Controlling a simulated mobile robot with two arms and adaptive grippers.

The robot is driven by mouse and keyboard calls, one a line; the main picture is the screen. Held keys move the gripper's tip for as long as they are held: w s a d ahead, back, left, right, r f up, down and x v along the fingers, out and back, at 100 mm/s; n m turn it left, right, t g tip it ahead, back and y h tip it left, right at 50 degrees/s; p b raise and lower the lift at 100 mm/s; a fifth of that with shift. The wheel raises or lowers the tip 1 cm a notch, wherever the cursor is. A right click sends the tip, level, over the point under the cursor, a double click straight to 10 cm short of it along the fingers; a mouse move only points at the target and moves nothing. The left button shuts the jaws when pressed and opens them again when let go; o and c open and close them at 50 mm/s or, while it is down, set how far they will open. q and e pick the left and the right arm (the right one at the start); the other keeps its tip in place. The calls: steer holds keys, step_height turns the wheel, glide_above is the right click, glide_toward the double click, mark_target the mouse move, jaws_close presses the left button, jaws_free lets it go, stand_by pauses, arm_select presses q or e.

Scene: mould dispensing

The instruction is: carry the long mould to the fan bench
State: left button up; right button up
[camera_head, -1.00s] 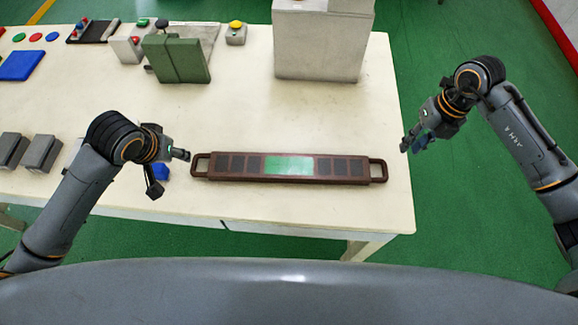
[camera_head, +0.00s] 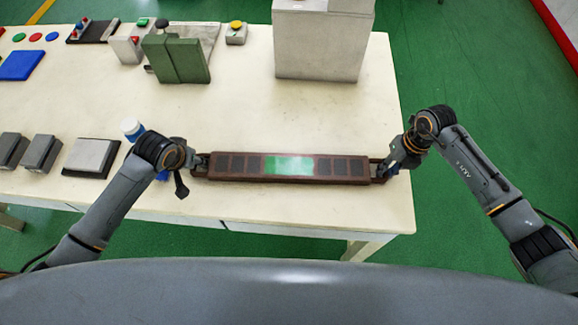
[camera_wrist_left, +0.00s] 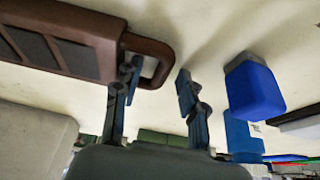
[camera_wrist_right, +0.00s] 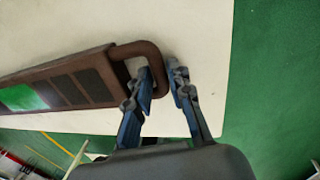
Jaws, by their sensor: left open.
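The long mould (camera_head: 225,166) is a brown bar with dark panels, a green middle and a loop handle at each end. It lies flat near the front edge of the white table (camera_head: 300,120). My left gripper (camera_head: 200,162) is at its left handle. In the left wrist view my left gripper (camera_wrist_left: 157,82) is open, with the handle's end bar (camera_wrist_left: 160,72) between its fingers. My right gripper (camera_head: 388,166) is at the right handle. In the right wrist view my right gripper (camera_wrist_right: 161,80) looks open, its fingers either side of the handle (camera_wrist_right: 152,58).
A grey box (camera_head: 320,45) and a green block device (camera_head: 178,55) stand farther back. A blue-and-white bottle-like thing (camera_head: 131,127) is by my left arm; a blue block shows in the left wrist view (camera_wrist_left: 255,88). Grey blocks (camera_head: 40,153) are at the left.

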arm_select(q)
steer(key=shift+c, duration=1.4)
arm_select(e)
steer(key=c, duration=0.3)
arm_select(q)
jaws_close()
arm_select(e)
jaws_close()
arm_select(q)
steer(key=shift+w+r, duration=0.1)
steer(key=shift+r, duration=0.1)
arm_select(e)
steer(key=shift+w+r, duration=0.1)
steer(key=shift+r, duration=0.1)
